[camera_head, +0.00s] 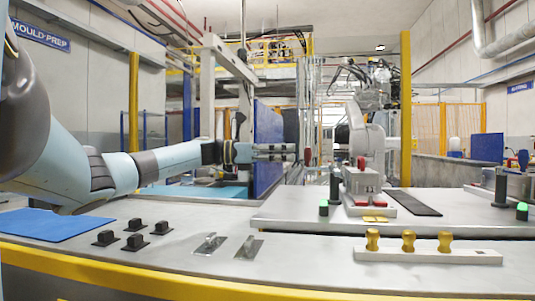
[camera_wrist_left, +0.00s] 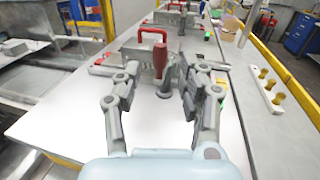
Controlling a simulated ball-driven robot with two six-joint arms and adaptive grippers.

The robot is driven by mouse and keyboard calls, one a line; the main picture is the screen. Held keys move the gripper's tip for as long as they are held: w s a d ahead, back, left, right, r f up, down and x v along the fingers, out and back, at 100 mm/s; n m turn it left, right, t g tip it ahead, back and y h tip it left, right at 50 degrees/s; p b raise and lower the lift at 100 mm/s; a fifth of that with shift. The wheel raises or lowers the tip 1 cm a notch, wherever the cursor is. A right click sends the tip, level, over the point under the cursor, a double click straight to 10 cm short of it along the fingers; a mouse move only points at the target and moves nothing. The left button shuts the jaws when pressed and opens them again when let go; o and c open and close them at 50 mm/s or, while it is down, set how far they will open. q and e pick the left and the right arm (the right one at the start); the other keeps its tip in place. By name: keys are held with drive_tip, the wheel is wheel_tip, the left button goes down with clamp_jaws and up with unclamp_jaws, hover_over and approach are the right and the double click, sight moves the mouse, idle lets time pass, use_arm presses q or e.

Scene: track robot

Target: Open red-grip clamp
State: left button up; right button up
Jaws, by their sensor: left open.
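The red-grip clamp's red grip (camera_head: 308,155) stands upright at the tip of my left gripper (camera_head: 284,152) in the head view. In the left wrist view the red grip (camera_wrist_left: 164,58) shows between the two spread fingers of my left gripper (camera_wrist_left: 160,74), with a grey base below it. The fingers are open, one on each side of the grip; I cannot tell whether either touches it. A grey block with a red handle (camera_wrist_left: 152,33) stands right behind the grip. My right gripper is not in view.
A white rack with yellow knobs (camera_head: 428,256) lies at the table's front right. Black blocks (camera_head: 134,241), metal plates (camera_head: 210,243) and a blue mat (camera_head: 50,225) lie at the left. Dark posts with green tops (camera_head: 323,208) stand nearby.

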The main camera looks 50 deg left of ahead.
use_arm(q)
drive_tip(key=shift+v, duration=2.95)
drive_tip(key=shift+d+f, duration=0.1)
